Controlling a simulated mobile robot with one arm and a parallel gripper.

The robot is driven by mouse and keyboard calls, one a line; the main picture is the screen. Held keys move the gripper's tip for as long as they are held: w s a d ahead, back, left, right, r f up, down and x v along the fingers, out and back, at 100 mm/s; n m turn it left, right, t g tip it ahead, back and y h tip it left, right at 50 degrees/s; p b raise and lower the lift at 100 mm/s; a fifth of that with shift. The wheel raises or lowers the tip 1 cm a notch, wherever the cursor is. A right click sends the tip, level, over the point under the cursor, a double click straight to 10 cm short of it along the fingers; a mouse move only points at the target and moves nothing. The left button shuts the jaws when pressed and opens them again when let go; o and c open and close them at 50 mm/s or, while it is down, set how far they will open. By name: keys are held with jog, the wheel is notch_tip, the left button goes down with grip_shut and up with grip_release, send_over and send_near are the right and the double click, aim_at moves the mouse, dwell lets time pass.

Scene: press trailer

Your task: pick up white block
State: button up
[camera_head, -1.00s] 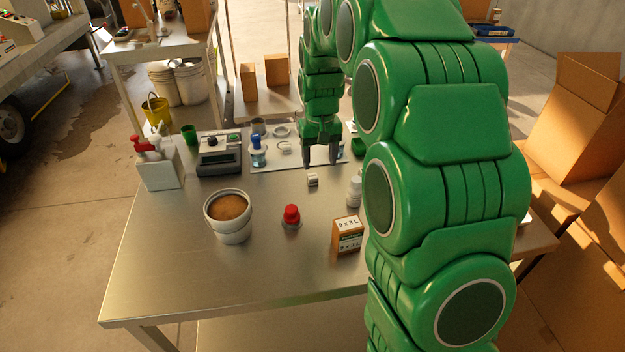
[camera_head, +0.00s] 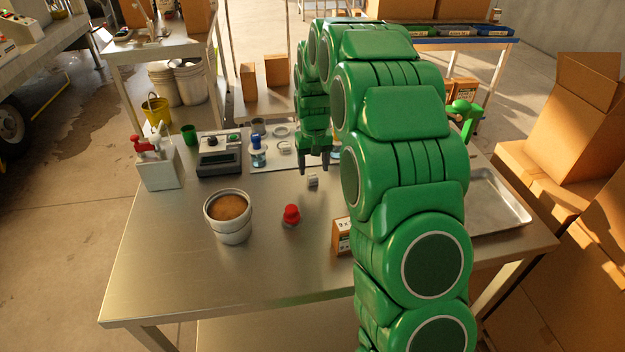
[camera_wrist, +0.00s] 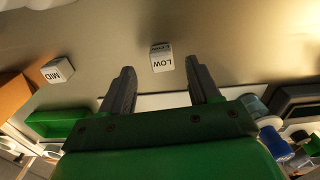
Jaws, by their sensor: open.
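A small white block (camera_head: 313,181) lies on the metal table. My gripper (camera_head: 314,168) points down just behind the block in the head view. It is open, with nothing between its fingers. I cannot make out this second block in the head view.
A red-topped item (camera_head: 291,216) and a brown-filled white bucket (camera_head: 230,228) stand in front. A cardboard box (camera_head: 341,240) is partly behind my arm. A blue-capped bottle (camera_head: 257,153) and a scale (camera_head: 219,160) stand behind left. A metal tray (camera_head: 497,200) lies right. The front-left table is clear.

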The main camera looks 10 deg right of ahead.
aim_at(313, 176)
notch_tip(313, 176, down, 4)
jog(key=shift+a+f, duration=0.1)
jog(key=shift+f, duration=0.05)
jog(key=shift+w, duration=0.1)
jog(key=shift+c, duration=0.2)
jog(key=c, duration=1.1)
